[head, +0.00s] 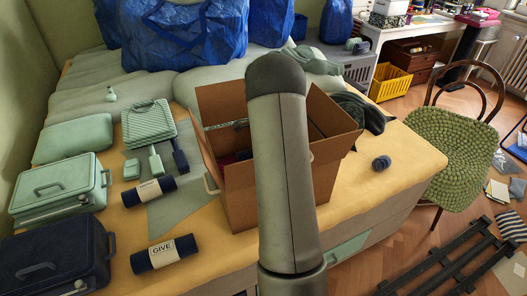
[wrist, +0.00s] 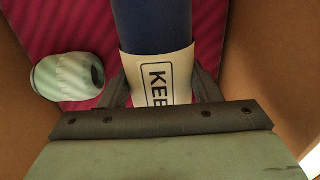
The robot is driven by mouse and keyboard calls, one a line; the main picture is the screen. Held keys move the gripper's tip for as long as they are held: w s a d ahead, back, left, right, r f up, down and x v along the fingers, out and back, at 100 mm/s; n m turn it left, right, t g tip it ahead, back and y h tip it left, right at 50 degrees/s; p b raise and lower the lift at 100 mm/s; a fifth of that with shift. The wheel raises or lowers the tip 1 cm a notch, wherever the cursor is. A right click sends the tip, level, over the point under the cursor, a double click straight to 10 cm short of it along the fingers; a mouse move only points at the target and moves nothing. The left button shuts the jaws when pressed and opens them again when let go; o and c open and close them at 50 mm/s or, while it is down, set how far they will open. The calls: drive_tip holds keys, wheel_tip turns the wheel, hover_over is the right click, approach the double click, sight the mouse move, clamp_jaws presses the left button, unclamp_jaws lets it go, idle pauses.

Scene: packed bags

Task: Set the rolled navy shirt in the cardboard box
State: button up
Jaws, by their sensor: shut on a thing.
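The cardboard box (head: 248,202) stands open on the bed, its flaps spread. My arm reaches down in front of it and hides much of its inside in the head view. In the wrist view my gripper (wrist: 163,88) is inside the box, between its brown walls (wrist: 262,75). It is shut on the rolled navy shirt (wrist: 155,28), gripping it across a pale band lettered "KEE", the rest cut off. The roll is over a magenta, striped surface in the box. I cannot tell whether it touches that surface.
A pale green rounded item (wrist: 68,76) lies in the box, left of the roll. A navy roll marked "GIVE" (head: 164,253) and another banded roll (head: 148,191) lie on the bed left of the box. A small dark ball (head: 381,162) lies to the right.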

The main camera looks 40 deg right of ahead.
drive_tip(key=shift+f+b, duration=0.3)
drive_tip(key=shift+f, duration=0.15)
idle(0.3)
drive_tip(key=shift+r, duration=0.1)
drive_tip(key=o, duration=1.1)
drive_tip(key=shift+c, duration=1)
drive_tip(key=shift+r+p, duration=0.95)
drive_tip(key=shift+r, duration=0.55)
